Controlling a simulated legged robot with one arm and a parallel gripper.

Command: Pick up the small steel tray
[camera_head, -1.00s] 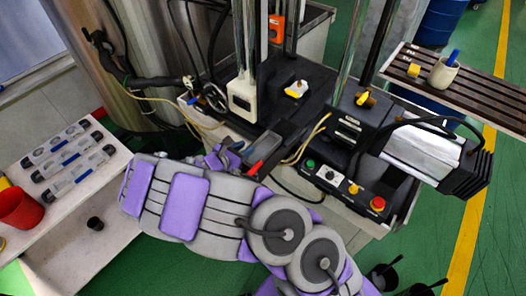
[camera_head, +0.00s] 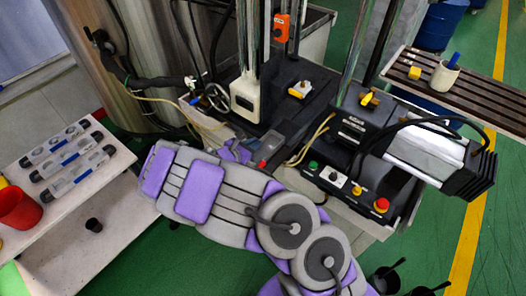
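A small grey tray-like piece with a red end (camera_head: 268,148) lies at the front edge of the black machine bed, in the middle of the view. It may be the small steel tray; its outline is partly covered by my arm. My gripper (camera_head: 236,151), with purple parts, is at its left, very close to it. I cannot tell whether they touch. The fingertips are small and partly hidden behind my forearm, so their opening is unclear.
The machine's control panel (camera_head: 345,183) is to the right of my gripper. A slatted shelf (camera_head: 490,104) bears a white cup (camera_head: 445,76).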

